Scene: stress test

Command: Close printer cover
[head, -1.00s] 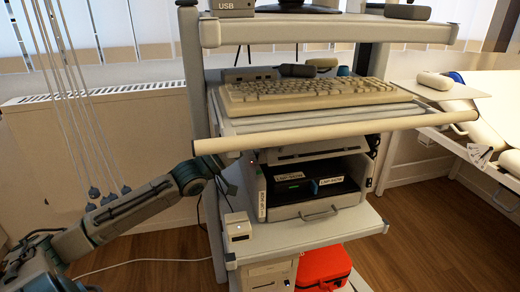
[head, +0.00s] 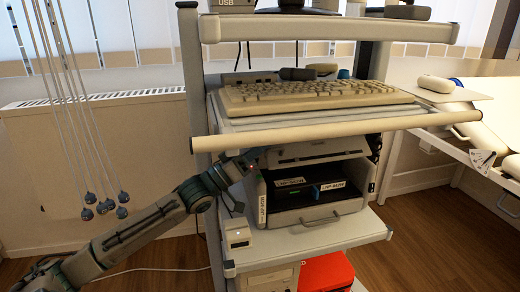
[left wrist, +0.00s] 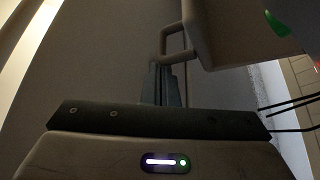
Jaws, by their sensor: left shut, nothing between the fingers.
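The printer (head: 262,205) stands on the lower shelf of the cart, below the keyboard tray. Its front is open, showing a dark inside with white-labelled parts (head: 290,182). A front panel with a handle (head: 320,215) is at its lower front. My left gripper (head: 262,154) is at the printer's upper left, just under the tray; its fingertips are hard to make out there. In the left wrist view its fingers (left wrist: 163,85) are shut and empty, close to a bent handle (left wrist: 177,45) on a pale body (left wrist: 235,30). Contact cannot be told. My right gripper is out of view.
The keyboard tray (head: 310,125), with a keyboard (head: 315,95) on it, overhangs the printer. A small white box (head: 238,232) stands on the shelf left of the printer. A red box (head: 326,272) is below. A cart post (head: 190,80) rises at the left.

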